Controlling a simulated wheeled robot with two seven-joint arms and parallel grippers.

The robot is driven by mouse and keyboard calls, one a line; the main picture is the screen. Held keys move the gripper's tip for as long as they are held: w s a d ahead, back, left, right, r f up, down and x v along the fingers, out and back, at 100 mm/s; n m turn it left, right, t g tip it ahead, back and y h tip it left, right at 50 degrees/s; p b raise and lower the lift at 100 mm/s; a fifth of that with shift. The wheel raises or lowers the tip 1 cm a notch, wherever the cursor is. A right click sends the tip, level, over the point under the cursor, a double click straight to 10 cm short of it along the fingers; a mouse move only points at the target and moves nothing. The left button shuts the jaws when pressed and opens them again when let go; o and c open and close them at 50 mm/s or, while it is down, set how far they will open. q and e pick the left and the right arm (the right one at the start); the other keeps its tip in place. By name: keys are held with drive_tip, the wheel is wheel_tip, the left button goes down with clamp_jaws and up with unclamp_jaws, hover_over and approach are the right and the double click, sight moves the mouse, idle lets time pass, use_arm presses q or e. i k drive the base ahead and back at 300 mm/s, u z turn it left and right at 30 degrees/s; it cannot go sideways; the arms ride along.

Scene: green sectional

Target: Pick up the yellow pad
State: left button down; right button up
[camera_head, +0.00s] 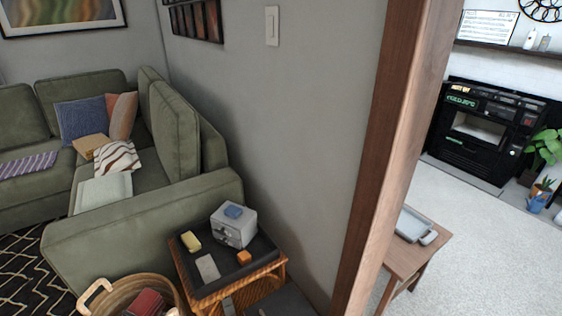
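A small orange block (244,257) is on the same top, to the right. Nothing covers the pad. Neither of my grippers shows in the head view.
A green sectional (140,222) stands behind and left of the table. A wicker basket (112,296) is at the table's left. A wall and a wooden door frame (385,150) close off the right. Beyond it, a wooden table (408,258) holds a tray.

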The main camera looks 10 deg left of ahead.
sight(190, 241)
drive_tip(key=u, duration=1.2)
